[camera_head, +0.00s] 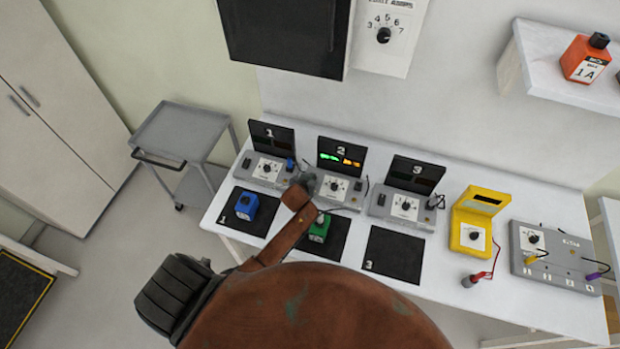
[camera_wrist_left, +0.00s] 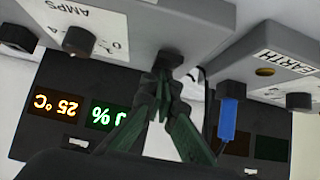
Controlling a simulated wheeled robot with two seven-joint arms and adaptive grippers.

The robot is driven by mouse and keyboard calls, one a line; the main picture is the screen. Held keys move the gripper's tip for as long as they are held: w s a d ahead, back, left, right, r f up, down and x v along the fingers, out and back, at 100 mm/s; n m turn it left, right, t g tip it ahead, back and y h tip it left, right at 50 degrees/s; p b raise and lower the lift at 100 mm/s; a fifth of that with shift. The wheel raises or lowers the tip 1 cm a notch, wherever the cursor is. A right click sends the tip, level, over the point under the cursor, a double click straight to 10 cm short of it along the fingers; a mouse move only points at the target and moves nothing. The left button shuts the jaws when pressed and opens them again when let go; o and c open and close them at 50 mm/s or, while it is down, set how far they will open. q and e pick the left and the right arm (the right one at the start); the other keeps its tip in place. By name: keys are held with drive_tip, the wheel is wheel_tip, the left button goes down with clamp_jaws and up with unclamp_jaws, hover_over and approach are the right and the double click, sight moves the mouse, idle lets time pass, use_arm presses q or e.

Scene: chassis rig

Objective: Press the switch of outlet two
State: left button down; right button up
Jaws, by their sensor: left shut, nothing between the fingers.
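Outlet two (camera_head: 341,188) is a grey unit with a dial and an upright black panel marked 2, lit green and orange. In the left wrist view, outlet two (camera_wrist_left: 125,25) appears upside down, its display (camera_wrist_left: 80,112) showing 25 °C and a green percentage. My left gripper (camera_head: 304,183) is shut and empty at the unit's left side. In the left wrist view, the closed fingertips (camera_wrist_left: 164,80) are at a small dark block, apparently the switch (camera_wrist_left: 168,59). Whether they touch it or press it in, I cannot tell. In the head view my gripper hides this spot.
Outlet one (camera_head: 262,173), with a blue plug, stands close on the left; outlet three (camera_head: 402,207) on the right. In front, a blue block (camera_head: 246,206) and a green block (camera_head: 319,229) sit on black mats; the third mat (camera_head: 394,255) is empty. A yellow meter (camera_head: 468,235) stands farther right.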

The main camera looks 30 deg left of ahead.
use_arm(q)
drive_tip(key=shift+w, duration=0.3)
drive_tip(key=shift+w+a+r, duration=0.15)
drive_tip(key=shift+w, duration=0.1)
use_arm(e)
drive_tip(key=shift+a, duration=0.45)
use_arm(q)
drive_tip(key=shift+r, duration=0.1)
use_arm(e)
drive_tip(key=shift+r, duration=0.1)
